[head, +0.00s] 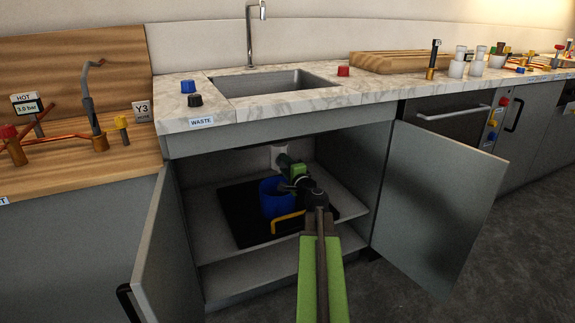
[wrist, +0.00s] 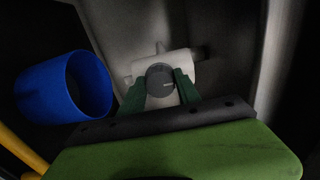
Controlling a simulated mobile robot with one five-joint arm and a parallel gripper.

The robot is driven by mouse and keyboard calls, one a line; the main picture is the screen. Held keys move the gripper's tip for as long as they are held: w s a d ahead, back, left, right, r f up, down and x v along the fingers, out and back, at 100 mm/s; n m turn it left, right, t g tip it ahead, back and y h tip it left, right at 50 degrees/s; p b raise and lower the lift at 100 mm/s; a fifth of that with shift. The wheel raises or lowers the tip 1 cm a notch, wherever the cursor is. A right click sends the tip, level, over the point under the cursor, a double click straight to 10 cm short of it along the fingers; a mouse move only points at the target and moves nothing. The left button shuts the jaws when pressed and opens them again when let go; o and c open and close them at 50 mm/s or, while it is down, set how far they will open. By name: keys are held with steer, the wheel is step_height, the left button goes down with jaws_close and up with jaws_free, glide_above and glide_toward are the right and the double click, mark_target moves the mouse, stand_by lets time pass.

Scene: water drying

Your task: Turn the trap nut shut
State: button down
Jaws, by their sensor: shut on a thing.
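The trap nut (wrist: 160,80) is a dark grey round knob in the wrist view, in front of a pale trap body (wrist: 180,66). My gripper (wrist: 160,88) has one green finger on each side of the nut and is shut on it. In the head view my arm reaches into the open cabinet under the sink, and my gripper (head: 291,172) is at the back. There my own arm and gripper hide the nut. How tight the nut is cannot be seen.
A blue bucket (wrist: 62,88) stands just left of my gripper, on a black mat (head: 240,222) on the cabinet floor. A yellow handle (head: 287,223) is in front of it. The open left door (head: 160,255) and right door (head: 440,200) flank my arm.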

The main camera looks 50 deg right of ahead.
steer(key=shift+s+d, duration=0.15)
stand_by(0.3)
steer(key=c, duration=0.9)
jaws_free()
steer(key=shift+o, duration=0.2)
